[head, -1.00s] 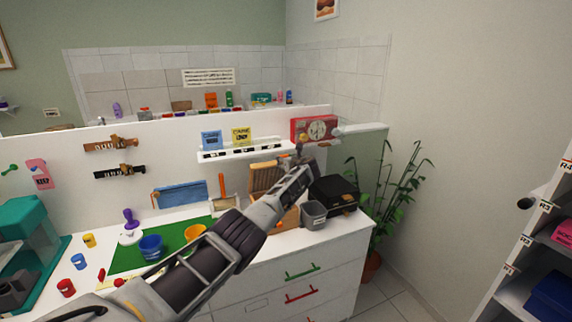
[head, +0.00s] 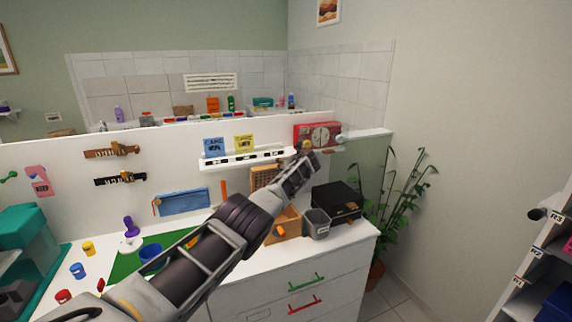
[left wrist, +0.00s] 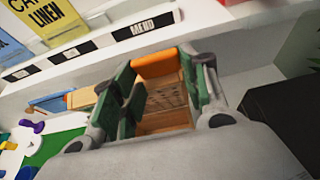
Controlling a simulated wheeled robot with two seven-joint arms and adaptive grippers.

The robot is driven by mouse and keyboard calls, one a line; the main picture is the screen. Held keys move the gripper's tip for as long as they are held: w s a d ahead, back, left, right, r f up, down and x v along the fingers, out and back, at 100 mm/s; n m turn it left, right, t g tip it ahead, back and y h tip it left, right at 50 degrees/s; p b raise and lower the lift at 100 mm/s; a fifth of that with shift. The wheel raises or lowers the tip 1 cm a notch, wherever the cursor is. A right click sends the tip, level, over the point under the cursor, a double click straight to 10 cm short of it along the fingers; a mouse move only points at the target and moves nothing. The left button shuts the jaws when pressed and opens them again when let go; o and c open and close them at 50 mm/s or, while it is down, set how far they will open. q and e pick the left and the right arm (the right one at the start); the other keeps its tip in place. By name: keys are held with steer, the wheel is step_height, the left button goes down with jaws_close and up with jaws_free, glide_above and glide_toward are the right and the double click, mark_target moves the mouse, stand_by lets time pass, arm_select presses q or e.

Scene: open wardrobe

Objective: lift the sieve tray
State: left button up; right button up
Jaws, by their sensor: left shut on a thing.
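The sieve tray seems to be the wooden tray with a dotted mesh (left wrist: 168,96) and an orange bar (left wrist: 155,62) at its far edge, seen between the fingers in the left wrist view. In the head view a wooden slatted panel (head: 262,177), perhaps part of it, shows behind my left arm. My left gripper (head: 304,150) is above the right part of the counter, in front of the wall ledge. Its green-padded fingers (left wrist: 161,85) are shut on the orange bar, as far as I can see. The arm hides part of the tray. My right gripper is out of view.
A wooden box (head: 284,224), a grey bin (head: 317,222) and a black case (head: 338,201) stand close on the counter's right end. A red clock box (head: 317,135) and a ledge with cards (head: 247,157) are behind. A plant (head: 402,205) stands right.

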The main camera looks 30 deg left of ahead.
arm_select(q)
steer(key=shift+a, duration=0.1)
stand_by(0.3)
steer(key=o, duration=1.5)
steer(key=shift+c, duration=0.2)
steer(key=shift+s+d+r, duration=0.2)
steer(key=shift+d, duration=0.35)
steer(key=shift+s+d+r, duration=0.1)
steer(key=shift+s+d, duration=0.1)
steer(key=v, duration=1)
steer(key=shift+s, duration=0.2)
